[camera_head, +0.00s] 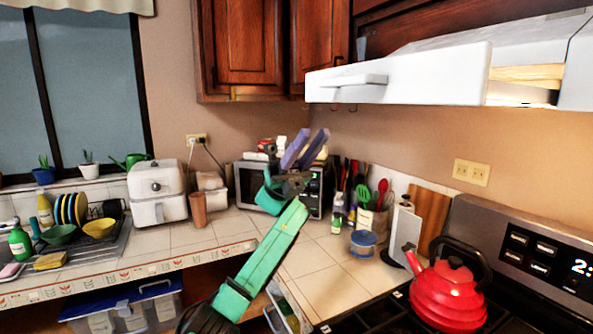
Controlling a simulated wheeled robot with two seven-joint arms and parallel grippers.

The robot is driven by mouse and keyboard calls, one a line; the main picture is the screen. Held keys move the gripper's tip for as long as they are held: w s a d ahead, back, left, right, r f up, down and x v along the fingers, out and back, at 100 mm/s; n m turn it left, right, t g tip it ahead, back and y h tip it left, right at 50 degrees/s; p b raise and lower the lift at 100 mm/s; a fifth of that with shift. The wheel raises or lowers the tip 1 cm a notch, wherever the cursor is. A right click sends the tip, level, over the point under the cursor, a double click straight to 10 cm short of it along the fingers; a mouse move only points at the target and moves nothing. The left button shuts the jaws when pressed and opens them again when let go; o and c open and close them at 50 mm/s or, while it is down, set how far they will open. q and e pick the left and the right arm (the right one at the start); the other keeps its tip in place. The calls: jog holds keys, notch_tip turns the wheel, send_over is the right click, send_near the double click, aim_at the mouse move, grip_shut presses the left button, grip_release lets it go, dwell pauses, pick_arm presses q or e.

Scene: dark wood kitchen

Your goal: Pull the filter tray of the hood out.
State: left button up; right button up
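The hood (578,70) is white and hangs at the upper right above the stove. Its white filter tray (440,75) juts out to the left, with a bar handle (352,81) on its front. A gap between the tray and the hood body shows a yellowish inside. My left gripper (306,146) is at the end of a green arm, with two purple fingers spread apart. It is open and empty, below and to the left of the handle, and does not touch the tray. My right gripper is not in view.
Dark wood cabinets (245,45) hang left of the hood. A microwave (248,185) stands in the counter corner behind my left gripper. A utensil holder (373,220) and a red kettle (447,293) are below the hood. The air just under the tray looks clear.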

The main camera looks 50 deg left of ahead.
pick_arm(q)
jog(key=b+v, duration=0.1)
jog(key=v, duration=0.5)
jog(key=shift+a+f+t, duration=0.15)
jog(key=shift+f+t, duration=0.15)
jog(key=shift+w, duration=0.15)
jog(key=shift+b, duration=0.6)
